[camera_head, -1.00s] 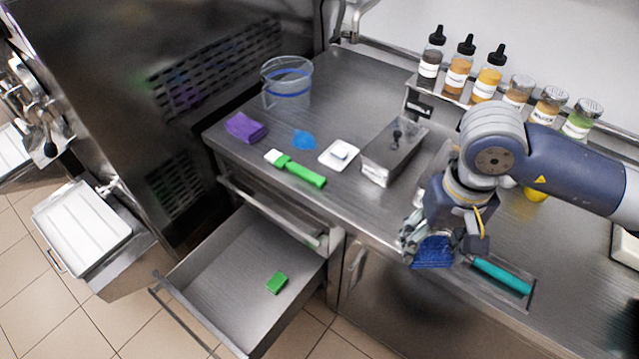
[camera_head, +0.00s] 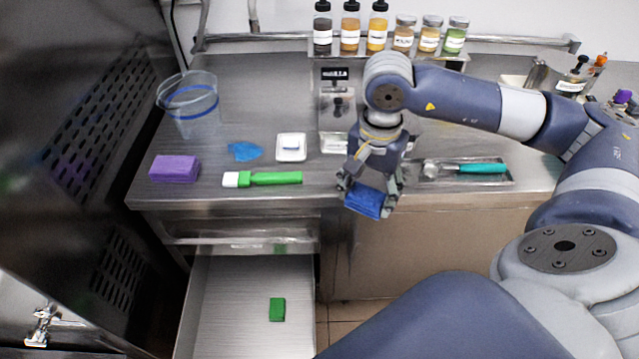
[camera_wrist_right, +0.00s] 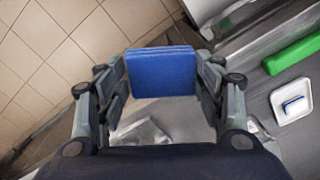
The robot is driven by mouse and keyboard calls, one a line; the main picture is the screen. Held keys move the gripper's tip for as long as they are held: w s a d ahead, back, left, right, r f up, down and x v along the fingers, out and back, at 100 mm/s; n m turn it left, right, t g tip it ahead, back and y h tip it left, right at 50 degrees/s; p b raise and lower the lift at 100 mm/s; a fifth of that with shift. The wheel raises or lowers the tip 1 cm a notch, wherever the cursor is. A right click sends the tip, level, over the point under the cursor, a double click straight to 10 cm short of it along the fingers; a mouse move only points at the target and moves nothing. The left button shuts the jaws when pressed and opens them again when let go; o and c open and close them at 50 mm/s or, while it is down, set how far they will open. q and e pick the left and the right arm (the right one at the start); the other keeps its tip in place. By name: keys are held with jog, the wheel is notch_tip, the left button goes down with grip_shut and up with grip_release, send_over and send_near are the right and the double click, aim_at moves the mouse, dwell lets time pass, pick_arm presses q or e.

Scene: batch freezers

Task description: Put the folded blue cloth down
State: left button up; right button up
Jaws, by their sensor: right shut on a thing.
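The folded blue cloth (camera_head: 366,201) is held in my right gripper (camera_head: 368,190), in front of the counter's front edge in the head view. In the right wrist view the cloth (camera_wrist_right: 161,72) sits between the two fingers of the gripper (camera_wrist_right: 162,80), which are shut on its sides. Tiled floor and part of the counter show behind it there. My left gripper is in neither view.
The steel counter (camera_head: 300,190) carries a purple folded block (camera_head: 174,168), a green-handled brush (camera_head: 265,179), a small white dish (camera_head: 291,148), a clear bucket (camera_head: 188,105) and a tray with a teal-handled tool (camera_head: 480,168). Below, an open drawer (camera_head: 235,300) holds a green block (camera_head: 277,309).

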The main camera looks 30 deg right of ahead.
jog(key=w+m+p, duration=0.1)
jog(key=w, duration=0.1)
jog(key=w+d+m+p, duration=0.1)
jog(key=w, duration=0.2)
jog(key=w+p, duration=0.1)
jog(key=w, duration=0.1)
jog(key=shift+w+d+f+m, duration=0.25)
jog(key=shift+d+f+m, duration=0.1)
jog(key=shift+m, duration=0.05)
jog(key=w, duration=0.2)
jog(key=w+a+p, duration=0.1)
jog(key=w, duration=0.1)
jog(key=w+f+p, duration=0.1)
jog(key=w, duration=0.2)
jog(key=shift+a, duration=0.15)
jog(key=shift+w+a+f, duration=0.1)
jog(key=shift+w+f, duration=0.05)
jog(key=shift+w, duration=0.25)
notch_tip(320, 180, down, 3)
jog(key=shift+f+p, duration=0.15)
jog(key=shift+p, duration=0.95)
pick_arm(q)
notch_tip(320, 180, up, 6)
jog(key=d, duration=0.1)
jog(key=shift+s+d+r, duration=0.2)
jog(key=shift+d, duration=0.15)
pick_arm(e)
jog(key=shift+f, duration=0.1)
